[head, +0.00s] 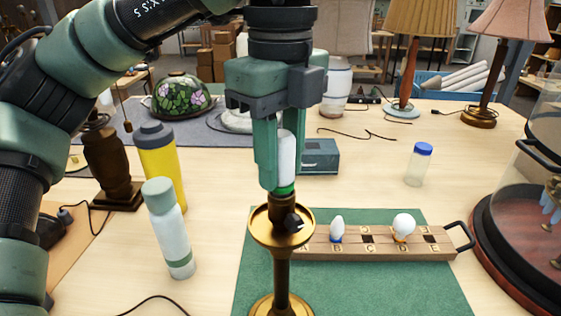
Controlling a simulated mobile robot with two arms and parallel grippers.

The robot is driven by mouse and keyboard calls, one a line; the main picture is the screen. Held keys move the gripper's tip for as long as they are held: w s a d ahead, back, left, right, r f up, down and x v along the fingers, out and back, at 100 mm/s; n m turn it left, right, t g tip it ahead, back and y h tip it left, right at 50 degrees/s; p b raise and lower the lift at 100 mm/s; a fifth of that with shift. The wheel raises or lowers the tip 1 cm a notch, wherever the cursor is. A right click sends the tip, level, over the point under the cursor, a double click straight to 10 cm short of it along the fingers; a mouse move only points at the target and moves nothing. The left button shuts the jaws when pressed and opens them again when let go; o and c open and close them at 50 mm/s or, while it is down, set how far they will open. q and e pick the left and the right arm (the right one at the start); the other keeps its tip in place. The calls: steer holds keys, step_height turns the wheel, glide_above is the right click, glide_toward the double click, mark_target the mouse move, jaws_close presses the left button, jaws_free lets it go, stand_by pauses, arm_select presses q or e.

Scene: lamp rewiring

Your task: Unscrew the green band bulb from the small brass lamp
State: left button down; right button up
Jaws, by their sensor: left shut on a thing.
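The small brass lamp (282,268) stands upright on a green mat (415,292), with a round brass dish below its socket and a dark switch on the socket. The green band bulb (286,152) is white with a green band at its lower end, right at the top of the socket. My left gripper (279,175) comes down from above and is shut on the bulb, a finger on its left side and one on its right. The fingers hide part of the bulb. Whether its thread is still in the socket I cannot tell. My right gripper is not in view.
A wooden bulb rack (445,240) with lettered places holds a blue-banded bulb (337,229) and a rounder bulb with an orange band (403,227). A white bottle (168,230) and yellow bottle (162,165) stand left. A glass dome (535,215) stands at right.

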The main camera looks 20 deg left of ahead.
mark_target(280, 132)
arm_select(q)
steer(key=shift+r+p, duration=1.8)
steer(key=shift+r, duration=0.6)
steer(key=shift+f, duration=0.15)
